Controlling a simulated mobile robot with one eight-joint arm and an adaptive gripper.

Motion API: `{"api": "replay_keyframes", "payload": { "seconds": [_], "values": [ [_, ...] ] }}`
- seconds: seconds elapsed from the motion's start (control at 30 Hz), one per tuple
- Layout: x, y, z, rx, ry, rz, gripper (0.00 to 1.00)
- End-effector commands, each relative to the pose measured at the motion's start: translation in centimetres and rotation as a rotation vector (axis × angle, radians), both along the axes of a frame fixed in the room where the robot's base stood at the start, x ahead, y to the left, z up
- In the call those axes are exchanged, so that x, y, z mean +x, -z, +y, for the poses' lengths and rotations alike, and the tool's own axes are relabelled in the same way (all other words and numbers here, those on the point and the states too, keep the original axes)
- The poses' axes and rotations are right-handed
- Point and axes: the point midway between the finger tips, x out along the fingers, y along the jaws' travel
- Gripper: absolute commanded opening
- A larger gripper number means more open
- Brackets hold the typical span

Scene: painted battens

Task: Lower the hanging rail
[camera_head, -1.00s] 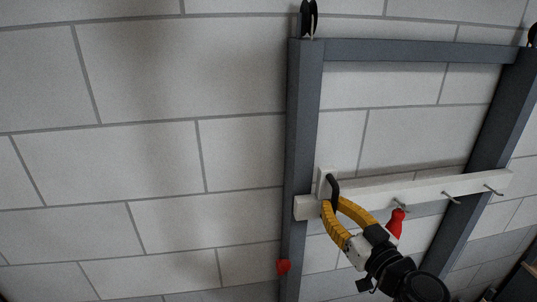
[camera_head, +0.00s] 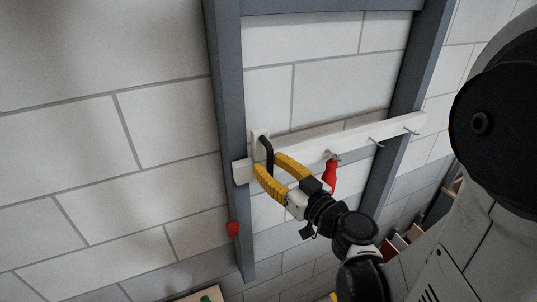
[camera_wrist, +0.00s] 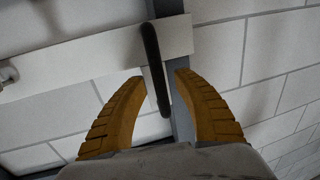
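The hanging rail (camera_head: 300,151) is a white batten with several metal hooks. It lies across two grey posts. A black bar handle (camera_head: 267,152) stands on a white block near its left end. My gripper (camera_head: 267,163), with yellow ribbed fingers, is at this handle. In the wrist view the handle (camera_wrist: 151,55) reaches down between the two fingers (camera_wrist: 161,78), with a gap visible on each side, so the gripper is open. The rail (camera_wrist: 90,62) shows behind it there.
A red-handled object (camera_head: 331,177) hangs at one hook. A red marker (camera_head: 233,229) sits on the left post (camera_head: 228,100) below the rail. Part of my arm fills the right side of the head view. Shelf-like things (camera_head: 395,246) stand low at the right.

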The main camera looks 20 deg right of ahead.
Motion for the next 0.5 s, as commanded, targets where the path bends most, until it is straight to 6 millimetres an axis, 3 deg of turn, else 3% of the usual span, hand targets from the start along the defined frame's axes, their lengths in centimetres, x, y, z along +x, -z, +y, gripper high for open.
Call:
{"api": "replay_keyframes", "payload": {
  "seconds": [0.5],
  "values": [
    [-0.1,-4.8,0.0,0.0,0.0,0.0,0.36]
  ]
}}
